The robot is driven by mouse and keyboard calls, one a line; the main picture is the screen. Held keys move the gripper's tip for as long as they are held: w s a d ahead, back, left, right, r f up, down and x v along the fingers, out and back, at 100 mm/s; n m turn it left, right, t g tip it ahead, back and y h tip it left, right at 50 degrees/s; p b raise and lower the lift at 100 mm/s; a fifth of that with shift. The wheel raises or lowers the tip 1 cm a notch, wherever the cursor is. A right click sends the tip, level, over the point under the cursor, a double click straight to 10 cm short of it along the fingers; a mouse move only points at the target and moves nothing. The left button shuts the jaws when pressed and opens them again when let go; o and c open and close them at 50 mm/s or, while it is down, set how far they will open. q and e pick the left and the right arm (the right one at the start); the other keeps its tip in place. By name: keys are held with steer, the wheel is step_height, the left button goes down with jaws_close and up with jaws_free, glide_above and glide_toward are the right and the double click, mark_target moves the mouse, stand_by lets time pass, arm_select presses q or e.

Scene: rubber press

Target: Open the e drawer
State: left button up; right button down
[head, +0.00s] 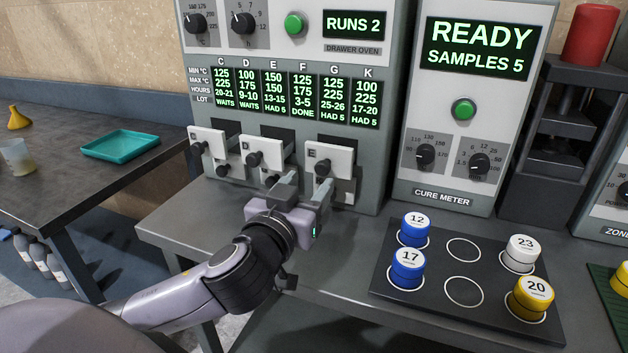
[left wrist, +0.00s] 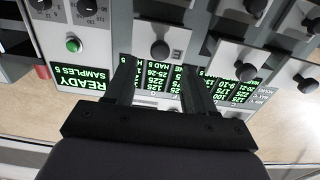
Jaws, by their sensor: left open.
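The E drawer has a white front (head: 342,160) on the grey drawer oven, at the right end of the upper row. Its dark round knob (head: 323,167) sticks out from the front. The E front (left wrist: 180,37) and knob (left wrist: 160,49) also show in the left wrist view. My left gripper (head: 307,184) is open and empty just in front of the E drawer. In the left wrist view its two fingers (left wrist: 159,70) point at the front, one to each side of the knob's line. Whether they touch the knob I cannot tell.
The C drawer (head: 207,142) and D drawer (head: 264,153) sit to the left, with more knobs below. A cure meter (head: 445,195) stands to the right. A dark sample tray (head: 432,302) with numbered pots lies on the bench at front right. A teal tray (head: 120,145) is on the left table.

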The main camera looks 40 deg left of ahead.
arm_select(q)
steer(key=shift+v, duration=1.2)
arm_select(e)
steer(key=shift+f, duration=0.15)
